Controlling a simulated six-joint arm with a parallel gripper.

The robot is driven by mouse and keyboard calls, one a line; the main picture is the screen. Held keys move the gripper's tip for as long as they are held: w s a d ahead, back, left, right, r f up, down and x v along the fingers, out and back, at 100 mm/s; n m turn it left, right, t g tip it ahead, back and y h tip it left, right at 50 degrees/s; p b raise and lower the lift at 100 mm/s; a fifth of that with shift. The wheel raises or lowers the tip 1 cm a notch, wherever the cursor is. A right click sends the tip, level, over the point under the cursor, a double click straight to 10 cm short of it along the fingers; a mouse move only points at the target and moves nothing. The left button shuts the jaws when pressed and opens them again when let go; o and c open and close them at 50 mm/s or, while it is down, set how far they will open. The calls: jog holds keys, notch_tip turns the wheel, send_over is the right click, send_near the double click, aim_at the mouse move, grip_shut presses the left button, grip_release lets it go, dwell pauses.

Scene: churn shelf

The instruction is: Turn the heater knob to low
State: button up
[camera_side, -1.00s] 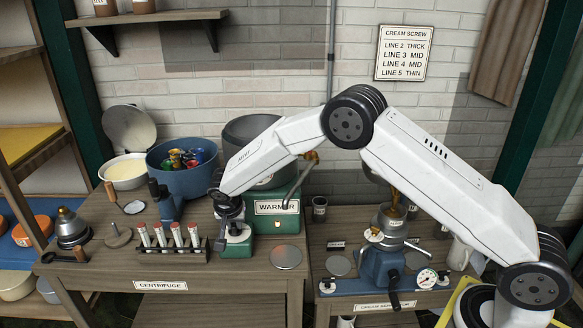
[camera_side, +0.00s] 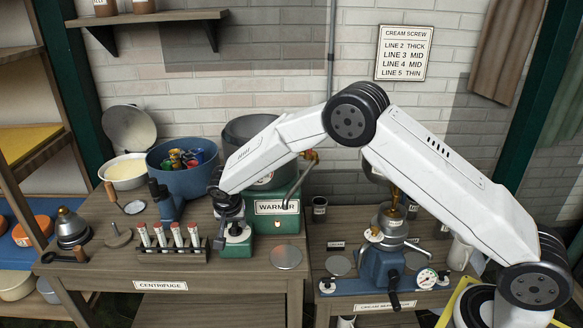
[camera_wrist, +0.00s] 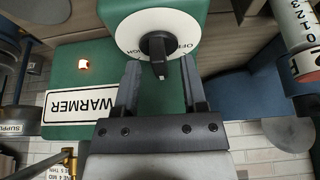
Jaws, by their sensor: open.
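The heater knob (camera_wrist: 157,55) is black and sits on a white round dial (camera_wrist: 128,32) on a green box; in the wrist view its pointer faces down in the picture, and only part of the dial lettering shows. My gripper (camera_wrist: 163,82) is open, with one finger on each side just below the knob and no clear contact. In the side view my gripper (camera_side: 232,222) is above the small green box (camera_side: 237,246) with the white dial, beside the green warmer (camera_side: 277,222). The knob is mostly hidden there by the gripper.
A rack of red-capped tubes (camera_side: 177,240) stands close left of the dial. A blue bowl (camera_side: 182,170) with coloured items and a dark blue device (camera_side: 165,203) are behind it. A metal disc (camera_side: 286,257) lies to the right. The blue separator (camera_side: 383,270) stands farther right.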

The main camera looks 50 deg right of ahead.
jog(key=v, duration=0.7)
jog(key=shift+s, duration=0.1)
dwell(0.4)
jog(key=s+d+r+m+y, duration=0.5)
jog(key=s+d+r+m, duration=0.2)
jog(key=s+d+m, duration=0.15)
jog(key=s+f+n+h, duration=0.1)
jog(key=s+f+n, duration=0.1)
jog(key=s+n, duration=0.6)
jog(key=s+f+n, duration=0.3)
jog(key=s+n, duration=0.6)
jog(key=s, duration=0.2)
jog(key=shift+s+d+g+h, duration=0.2)
jog(key=shift+s+g+h, duration=0.1)
jog(key=shift+s+h, duration=0.1)
jog(key=shift+n, duration=0.25)
dwell(3.4)
